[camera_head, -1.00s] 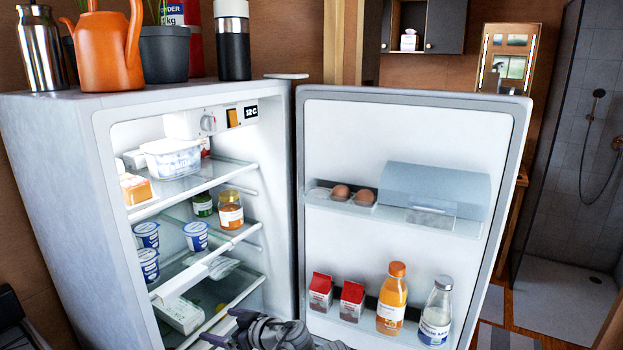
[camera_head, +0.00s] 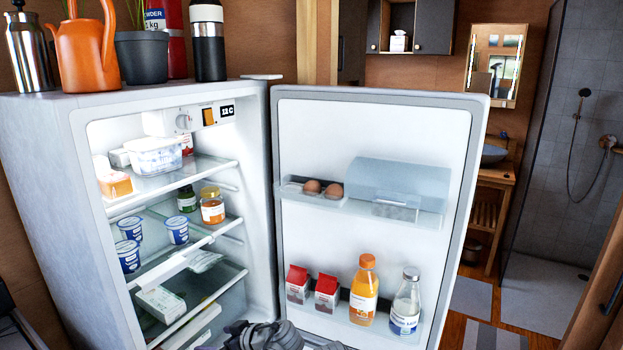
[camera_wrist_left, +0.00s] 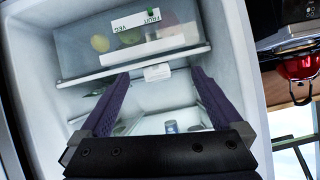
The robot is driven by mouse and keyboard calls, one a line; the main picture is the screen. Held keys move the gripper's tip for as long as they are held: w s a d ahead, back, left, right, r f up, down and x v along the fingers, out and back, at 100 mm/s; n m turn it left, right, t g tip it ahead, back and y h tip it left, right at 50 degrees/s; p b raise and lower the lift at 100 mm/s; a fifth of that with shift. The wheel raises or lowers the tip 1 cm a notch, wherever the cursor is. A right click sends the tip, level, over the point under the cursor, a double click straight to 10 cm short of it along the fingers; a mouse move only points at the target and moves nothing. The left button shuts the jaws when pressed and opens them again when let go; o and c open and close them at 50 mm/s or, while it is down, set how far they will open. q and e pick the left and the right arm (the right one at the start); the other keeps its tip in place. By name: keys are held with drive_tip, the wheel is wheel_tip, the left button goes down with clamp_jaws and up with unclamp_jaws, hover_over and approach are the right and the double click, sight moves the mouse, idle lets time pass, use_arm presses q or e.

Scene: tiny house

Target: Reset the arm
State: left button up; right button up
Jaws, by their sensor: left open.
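My left arm (camera_head: 262,336) shows only as a grey part at the bottom edge of the head view, in front of the open fridge. In the left wrist view my left gripper (camera_wrist_left: 148,92) has its two purple fingers spread wide apart, with nothing between them. Beyond the fingers is the fridge interior (camera_wrist_left: 235,60), with a clear drawer (camera_wrist_left: 75,57) and glass shelves. The left fingertips are not clearly visible in the head view. My right gripper is in neither view.
The fridge door (camera_head: 375,130) stands wide open, holding eggs (camera_head: 322,188), red cartons (camera_head: 326,291), an orange bottle (camera_head: 364,291) and a clear bottle (camera_head: 405,305). An orange watering can (camera_head: 88,50) stands on top. Floor (camera_head: 465,333) shows right of the door.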

use_arm(q)
drive_tip(key=s+d+f+m+g+h, duration=0.45)
drive_tip(key=s+f+m+h, duration=0.35)
drive_tip(key=f+m+h, duration=0.25)
drive_tip(key=s+d+r+m+g+p, duration=0.1)
drive_tip(key=s+d+r+m+p, duration=0.3)
drive_tip(key=d, duration=0.7)
wheel_tip(320, 180, up, 5)
drive_tip(key=s+y+p, duration=0.1)
drive_tip(key=s+p, duration=0.1)
drive_tip(key=p, duration=0.3)
drive_tip(key=shift+d, duration=0.3)
drive_tip(key=shift+s+f+g, duration=0.1)
drive_tip(key=shift+g, duration=0.15)
idle(4.5)
